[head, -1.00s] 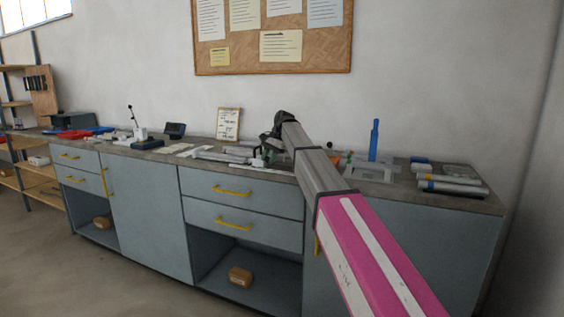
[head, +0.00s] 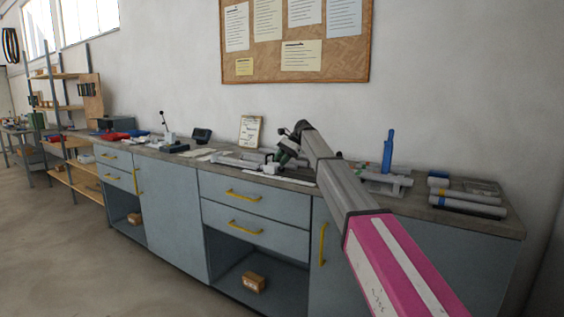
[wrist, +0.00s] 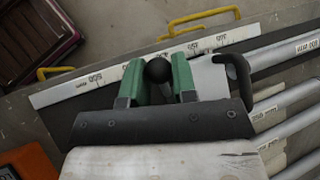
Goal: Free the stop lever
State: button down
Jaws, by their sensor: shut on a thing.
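My gripper (wrist: 157,78) has green fingers, and in the wrist view they are closed on a round black knob (wrist: 157,70). The knob looks like the end of the stop lever; the rest of the lever is hidden beneath it. In the head view my gripper (head: 287,153) is low over the middle of the bench, tilted, beside a pale metal fixture (head: 238,161). The knob cannot be made out there. A pale metal block (wrist: 212,80) lies just right of the fingers in the wrist view.
A white ruler strip (wrist: 102,80) runs along the bench's front edge, near yellow drawer handles (wrist: 205,21). Several grey tubes (wrist: 290,95) lie to the right in the wrist view. A blue upright piece (head: 388,152) stands right of my arm on the grey bench (head: 425,206).

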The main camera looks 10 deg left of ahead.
jog(key=c, duration=1.2)
grip_release()
notch_tip(320, 180, up, 4)
jog(key=shift+w+r, duration=0.1)
jog(key=s+a+r, duration=0.6)
jog(key=s, duration=0.4)
jog(key=shift+r, duration=0.4)
jog(key=shift+s, duration=0.1)
